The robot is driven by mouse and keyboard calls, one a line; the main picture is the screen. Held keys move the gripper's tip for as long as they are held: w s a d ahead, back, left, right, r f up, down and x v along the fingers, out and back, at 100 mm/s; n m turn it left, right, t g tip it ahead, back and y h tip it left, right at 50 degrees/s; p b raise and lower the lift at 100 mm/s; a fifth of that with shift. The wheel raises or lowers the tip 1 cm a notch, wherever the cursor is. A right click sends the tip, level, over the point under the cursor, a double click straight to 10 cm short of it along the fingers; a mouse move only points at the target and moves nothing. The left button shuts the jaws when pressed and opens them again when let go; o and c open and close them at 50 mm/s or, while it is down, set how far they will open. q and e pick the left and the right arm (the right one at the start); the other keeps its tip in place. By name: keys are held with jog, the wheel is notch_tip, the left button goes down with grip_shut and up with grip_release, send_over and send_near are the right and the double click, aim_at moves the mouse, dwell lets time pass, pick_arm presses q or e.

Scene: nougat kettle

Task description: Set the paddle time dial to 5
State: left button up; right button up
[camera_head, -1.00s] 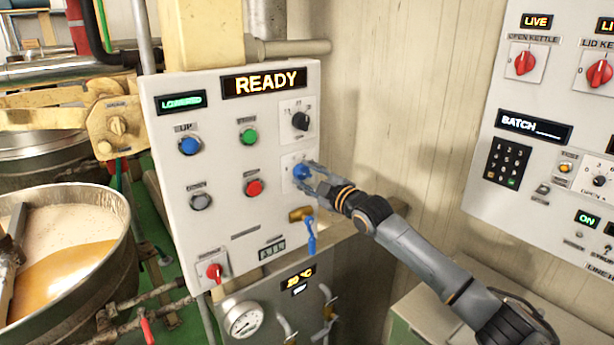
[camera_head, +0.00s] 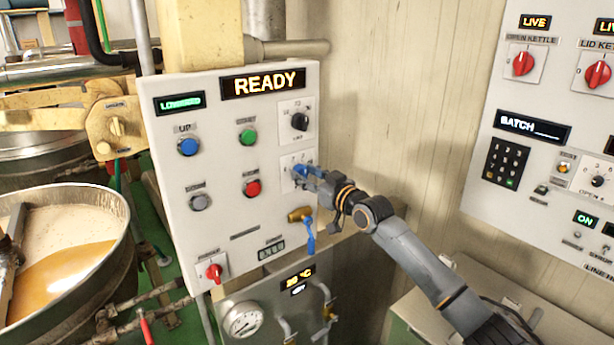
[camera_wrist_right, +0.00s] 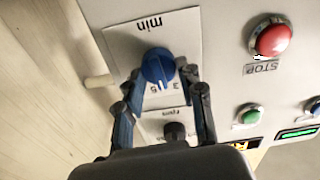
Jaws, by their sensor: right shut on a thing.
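The paddle time dial is a blue knob (camera_wrist_right: 157,66) on a white scale plate marked "min", with a 3 and a 5 readable beside it in the right wrist view. In the head view the dial (camera_head: 300,171) sits at the right of the white control panel (camera_head: 225,220), partly covered by my gripper. My right gripper (camera_wrist_right: 160,76) is shut on the blue knob, one finger on each side. I cannot tell exactly which number the knob points to. My left gripper is not in view.
A black knob (camera_head: 300,121) is above the dial. A red stop button (camera_head: 252,187) and a green button (camera_head: 248,137) are to its left. A brass valve with a blue handle (camera_head: 309,235) hangs just below. A second panel (camera_head: 480,190) is at the right.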

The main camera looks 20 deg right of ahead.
jog(key=m, duration=0.5)
jog(key=shift+d, duration=0.1)
jog(key=shift+m, duration=0.3)
dwell(0.4)
jog(key=o, duration=1.2)
jog(key=shift+c, duration=0.2)
jog(key=shift+d, duration=0.1)
jog(key=v, duration=1.2)
